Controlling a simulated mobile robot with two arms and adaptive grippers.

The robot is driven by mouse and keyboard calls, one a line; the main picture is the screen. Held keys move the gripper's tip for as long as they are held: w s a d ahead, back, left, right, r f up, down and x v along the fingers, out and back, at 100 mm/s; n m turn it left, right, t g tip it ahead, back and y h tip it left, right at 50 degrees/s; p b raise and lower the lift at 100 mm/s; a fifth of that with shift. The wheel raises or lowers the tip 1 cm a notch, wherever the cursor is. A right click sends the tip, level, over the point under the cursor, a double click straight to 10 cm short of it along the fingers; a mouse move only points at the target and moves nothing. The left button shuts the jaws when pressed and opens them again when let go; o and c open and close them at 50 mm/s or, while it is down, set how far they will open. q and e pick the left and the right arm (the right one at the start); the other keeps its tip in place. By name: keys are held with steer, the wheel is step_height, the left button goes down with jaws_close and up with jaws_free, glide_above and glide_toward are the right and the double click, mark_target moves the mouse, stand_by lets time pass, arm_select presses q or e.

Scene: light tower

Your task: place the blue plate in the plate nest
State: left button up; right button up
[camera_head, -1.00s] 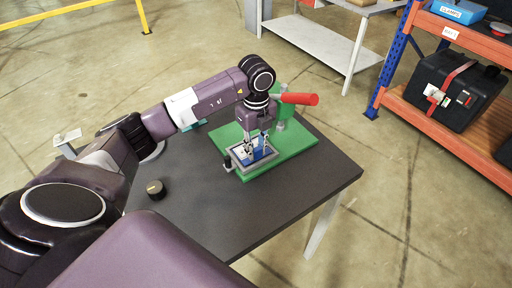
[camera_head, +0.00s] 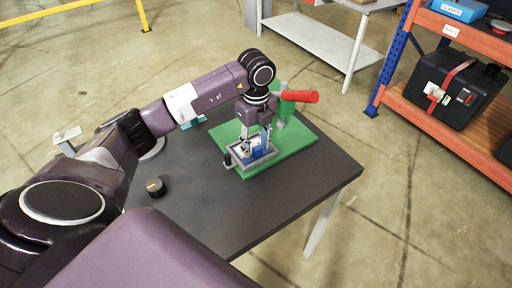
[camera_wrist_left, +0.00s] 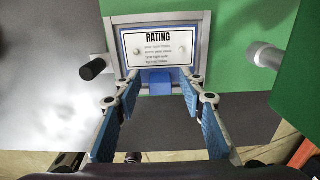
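The blue plate (camera_wrist_left: 158,46) lies face up inside the grey frame of the plate nest (camera_wrist_left: 113,35). It has a white face printed "RATING" and a blue border. A small blue block (camera_wrist_left: 159,83) shows at its near edge. My left gripper (camera_wrist_left: 158,78) is just above that near edge, its two blue-padded fingers apart on either side of the block, with gaps between. In the head view the left gripper (camera_head: 257,148) points down over the nest and hides part of the plate. Whether the plate is fully seated cannot be told. My right gripper is not in view.
The nest sits on a green base (camera_head: 292,145) with a red-handled clamp (camera_head: 299,96) behind it. A black knob (camera_head: 155,187) stands on the dark table (camera_head: 240,215). The table's front right is clear. An orange shelf (camera_head: 440,125) stands at right.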

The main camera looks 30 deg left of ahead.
arm_select(q)
step_height(320, 180, up, 11)
steer(key=b, duration=0.1)
steer(key=shift+b, duration=0.3)
stand_by(0.4)
